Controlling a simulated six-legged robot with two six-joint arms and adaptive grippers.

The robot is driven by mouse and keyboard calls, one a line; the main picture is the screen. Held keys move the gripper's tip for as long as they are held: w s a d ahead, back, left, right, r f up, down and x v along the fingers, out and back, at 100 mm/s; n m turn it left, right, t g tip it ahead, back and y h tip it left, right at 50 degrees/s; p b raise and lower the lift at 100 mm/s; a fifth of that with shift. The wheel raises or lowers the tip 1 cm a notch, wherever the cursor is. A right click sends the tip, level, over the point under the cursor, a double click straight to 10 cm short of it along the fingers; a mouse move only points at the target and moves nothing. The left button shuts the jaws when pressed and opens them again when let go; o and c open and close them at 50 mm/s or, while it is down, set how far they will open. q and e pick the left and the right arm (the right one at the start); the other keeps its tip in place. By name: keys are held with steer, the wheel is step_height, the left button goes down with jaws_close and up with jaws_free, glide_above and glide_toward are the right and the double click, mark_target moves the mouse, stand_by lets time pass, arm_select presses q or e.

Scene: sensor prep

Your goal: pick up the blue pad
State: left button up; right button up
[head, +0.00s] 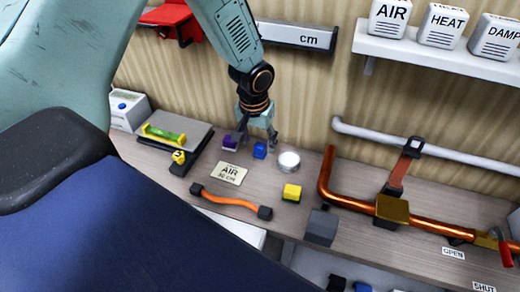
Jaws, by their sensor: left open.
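The blue pad (259,151) is a small blue block lying on the wooden bench top (330,245) near the back wall. My left gripper (257,143) comes down from above and is open. Its fingers point down at the bench, one close to a purple block (230,142) and the other just right of the blue pad. I cannot tell whether a finger touches either block. My right gripper is not in view.
A silver round tin (288,161) stands right of the blue pad. Copper pipework (350,204) is at right; a level (164,134) is at left.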

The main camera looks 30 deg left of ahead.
mark_target(260, 145)
arm_select(q)
steer(key=shift+w+f, duration=0.25)
steer(key=shift+f, duration=0.45)
steer(key=shift+w+f, duration=0.2)
steer(key=shift+f, duration=0.45)
steer(key=shift+s, duration=0.1)
steer(key=shift+c, duration=0.3)
steer(key=shift+r, duration=0.1)
steer(key=shift+c, duration=0.7)
steer(key=c, duration=0.6)
jaws_close()
step_height(260, 145, up, 10)
steer(key=shift+f, duration=0.1)
